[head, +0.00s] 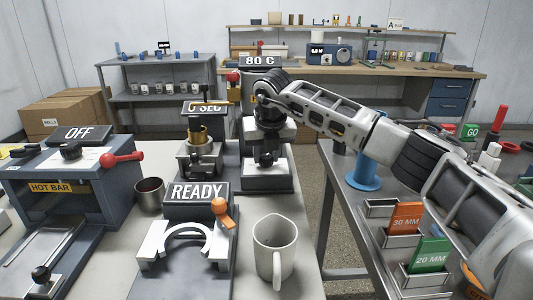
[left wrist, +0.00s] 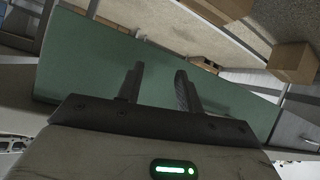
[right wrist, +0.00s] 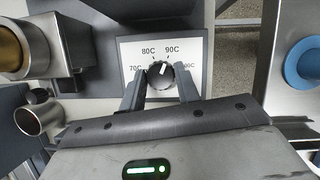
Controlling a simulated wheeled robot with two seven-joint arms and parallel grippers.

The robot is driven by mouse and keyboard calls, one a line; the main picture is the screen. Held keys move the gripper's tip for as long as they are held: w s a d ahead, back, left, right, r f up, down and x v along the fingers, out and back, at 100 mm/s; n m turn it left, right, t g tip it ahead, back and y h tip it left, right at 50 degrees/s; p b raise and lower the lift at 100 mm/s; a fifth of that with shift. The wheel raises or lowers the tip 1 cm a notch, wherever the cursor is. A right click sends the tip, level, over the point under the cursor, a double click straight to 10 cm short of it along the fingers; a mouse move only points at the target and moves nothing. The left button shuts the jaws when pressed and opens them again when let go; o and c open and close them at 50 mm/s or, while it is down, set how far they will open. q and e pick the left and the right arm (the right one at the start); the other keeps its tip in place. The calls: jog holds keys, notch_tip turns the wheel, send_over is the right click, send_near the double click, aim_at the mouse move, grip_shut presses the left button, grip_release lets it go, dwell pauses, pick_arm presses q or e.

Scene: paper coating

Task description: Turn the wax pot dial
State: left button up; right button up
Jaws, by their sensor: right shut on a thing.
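The wax pot dial (right wrist: 160,76) is a black round knob on a white plate marked 70C, 80C, 90C and a further mark at the right. Its pale pointer mark points up and slightly right, seemingly between 80C and 90C. My right gripper (right wrist: 161,86) is shut on the dial, one finger on each side. In the head view my right arm reaches to the wax pot (head: 277,180), and its wrist hides the dial. The sign above it (head: 260,62) reads 80 C. My left gripper (left wrist: 157,80) shows only in the left wrist view, open and empty.
A hot bar unit (head: 60,187) with an OFF sign stands at the left. A READY sign (head: 198,192), a white clamp (head: 160,240) and a white mug (head: 275,245) stand in front. A metal cup (head: 150,195) is left of the middle device. Orange and green cards (head: 405,217) stand at right.

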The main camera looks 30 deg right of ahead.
jog(key=o, duration=1)
jog(key=shift+r, duration=0.1)
jog(key=v, duration=1.5)
jog(key=shift+s+a+r, duration=0.15)
jog(key=shift+s+r, duration=0.1)
jog(key=shift+r, duration=0.1)
